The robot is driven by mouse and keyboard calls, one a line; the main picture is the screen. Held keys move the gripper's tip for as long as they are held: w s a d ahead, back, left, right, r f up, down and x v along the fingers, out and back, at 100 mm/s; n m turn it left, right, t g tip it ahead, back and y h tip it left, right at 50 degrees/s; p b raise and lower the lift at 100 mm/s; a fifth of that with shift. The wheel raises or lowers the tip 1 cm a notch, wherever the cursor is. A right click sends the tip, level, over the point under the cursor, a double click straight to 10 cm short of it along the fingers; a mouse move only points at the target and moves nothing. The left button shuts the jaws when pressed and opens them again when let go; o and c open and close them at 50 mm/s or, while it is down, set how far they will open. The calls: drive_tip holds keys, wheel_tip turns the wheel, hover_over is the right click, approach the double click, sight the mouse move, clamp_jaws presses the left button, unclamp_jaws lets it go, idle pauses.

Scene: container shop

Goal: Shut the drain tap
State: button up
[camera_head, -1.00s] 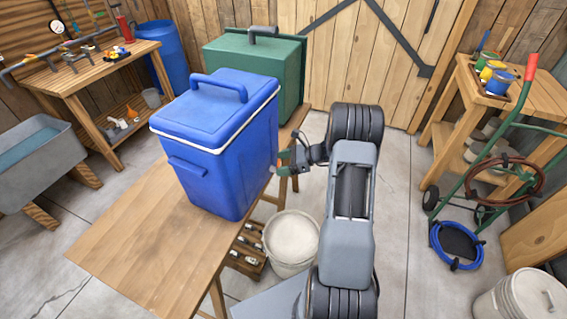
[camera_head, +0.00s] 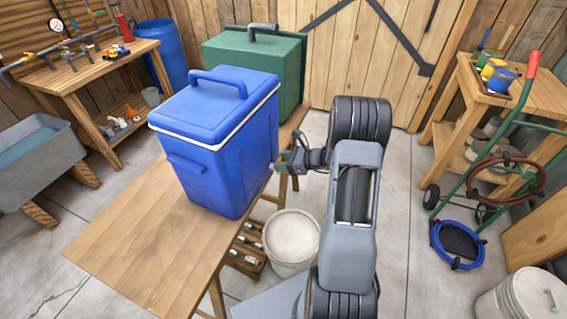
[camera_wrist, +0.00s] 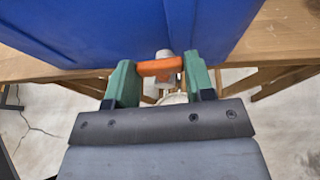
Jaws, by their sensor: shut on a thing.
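A blue cooler (camera_head: 215,150) with a lid and top handle stands on the wooden table. The drain tap (camera_wrist: 165,62) shows in the wrist view low on the cooler's side, a grey body with an orange lever (camera_wrist: 160,68). The lever lies about crosswise between my fingers. My gripper (camera_wrist: 161,78) has green fingers, one at each end of the lever, and is shut on it. In the head view my gripper (camera_head: 285,163) is at the cooler's right side, and the tap is mostly hidden there.
A white bucket (camera_head: 291,240) stands on the floor below the tap. A green cooler (camera_head: 256,70) stands behind the blue one. The wooden table (camera_head: 130,235) is bare in front. A hand truck (camera_head: 490,165) with hoses stands at the right.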

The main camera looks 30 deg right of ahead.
drive_tip(key=shift+m+t+h+b, duration=0.35)
drive_tip(key=shift+m+t+h, duration=0.35)
drive_tip(key=shift+m, duration=0.1)
drive_tip(key=o, duration=0.9)
drive_tip(key=shift+s, duration=0.15)
drive_tip(key=v, duration=1.3)
drive_tip(key=shift+s+d+r, duration=0.15)
drive_tip(key=shift+d+r, duration=0.05)
drive_tip(key=shift+r, duration=0.05)
